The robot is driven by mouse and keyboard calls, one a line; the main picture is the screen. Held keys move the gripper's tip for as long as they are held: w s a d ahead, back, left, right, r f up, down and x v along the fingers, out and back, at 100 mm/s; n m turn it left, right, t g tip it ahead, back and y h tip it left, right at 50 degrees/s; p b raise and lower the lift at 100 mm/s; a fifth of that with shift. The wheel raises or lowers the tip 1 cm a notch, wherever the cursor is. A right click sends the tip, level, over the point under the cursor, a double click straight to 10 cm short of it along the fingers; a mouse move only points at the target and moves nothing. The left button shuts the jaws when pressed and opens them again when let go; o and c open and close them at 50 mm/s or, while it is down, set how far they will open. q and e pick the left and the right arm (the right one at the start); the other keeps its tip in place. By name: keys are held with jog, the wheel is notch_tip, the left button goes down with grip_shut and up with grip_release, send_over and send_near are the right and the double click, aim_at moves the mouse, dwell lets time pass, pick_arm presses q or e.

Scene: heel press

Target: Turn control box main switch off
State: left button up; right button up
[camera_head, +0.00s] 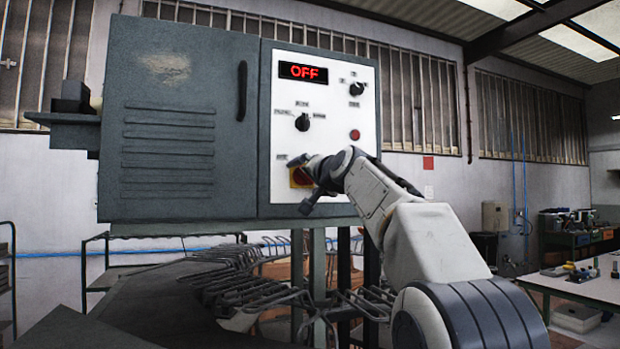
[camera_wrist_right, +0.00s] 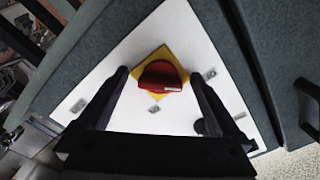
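The control box (camera_head: 180,130) is dark grey-green with a white panel, and its display (camera_head: 303,72) reads OFF in red. The main switch (camera_head: 302,175) is a red knob on a yellow plate, low on the panel, partly covered by my right gripper (camera_head: 307,182). In the right wrist view the red main switch (camera_wrist_right: 163,76) on its yellow square plate (camera_wrist_right: 143,80) shows between the two fingertips. My right gripper (camera_wrist_right: 158,75) is open, with gaps on both sides of the knob. I cannot tell how far the fingertips are from the panel. My left gripper is not in view.
Above are a black selector (camera_head: 302,122), another black knob (camera_head: 356,89) and a red button (camera_head: 355,134). A door handle (camera_head: 242,91) stands left of the panel. Wire racks (camera_head: 250,285) lie below. A white table (camera_head: 585,285) is far right.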

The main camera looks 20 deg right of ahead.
jog(key=shift+s, duration=0.15)
jog(key=shift+s+d+b, duration=0.1)
jog(key=shift+s+b, duration=0.25)
jog(key=shift+b, duration=0.05)
jog(key=s+b, duration=0.4)
jog(key=s, duration=0.5)
jog(key=shift+s+b, duration=0.25)
jog(key=shift+b, duration=0.1)
jog(key=shift+d, duration=0.1)
